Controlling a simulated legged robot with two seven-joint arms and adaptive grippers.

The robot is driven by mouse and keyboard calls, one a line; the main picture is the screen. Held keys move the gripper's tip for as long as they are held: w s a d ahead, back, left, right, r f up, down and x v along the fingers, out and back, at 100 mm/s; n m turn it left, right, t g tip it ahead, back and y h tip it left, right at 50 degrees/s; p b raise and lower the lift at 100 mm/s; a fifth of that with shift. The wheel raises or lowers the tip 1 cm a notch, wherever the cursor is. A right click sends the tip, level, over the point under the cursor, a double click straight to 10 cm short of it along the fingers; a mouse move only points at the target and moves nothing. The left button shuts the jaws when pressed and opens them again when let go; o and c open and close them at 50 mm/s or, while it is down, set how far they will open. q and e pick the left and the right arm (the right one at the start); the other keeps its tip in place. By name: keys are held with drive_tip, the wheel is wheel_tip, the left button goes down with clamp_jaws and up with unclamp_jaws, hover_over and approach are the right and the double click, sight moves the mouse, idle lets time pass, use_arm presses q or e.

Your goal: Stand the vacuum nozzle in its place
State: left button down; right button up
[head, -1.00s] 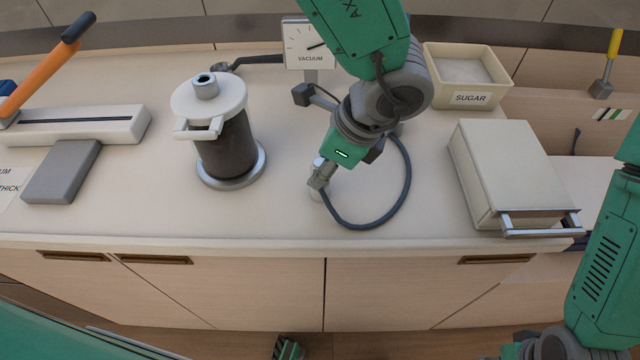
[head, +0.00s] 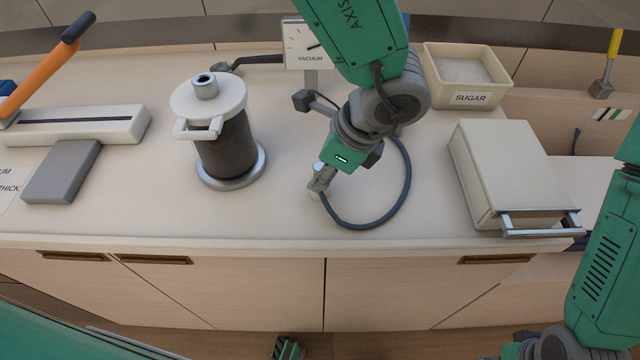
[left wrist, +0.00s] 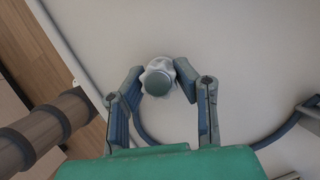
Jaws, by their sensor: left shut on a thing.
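My left gripper (head: 318,184) is low over the front middle of the counter. It is shut on the vacuum nozzle (left wrist: 158,82), which shows in the left wrist view as a grey round end with a whitish rim between the two fingertips (left wrist: 162,80). In the head view the fingers hide most of the nozzle. A dark hose (head: 372,224) loops from beside the gripper to the right and back behind my arm. I cannot tell whether the nozzle touches the counter.
A lidded dark canister (head: 226,150) stands left of my gripper. A sugar bin (head: 470,98) and a cream box with a handle (head: 508,170) are at right. The counter's front edge is close.

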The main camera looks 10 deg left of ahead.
use_arm(q)
unclamp_jaws()
idle(0.8)
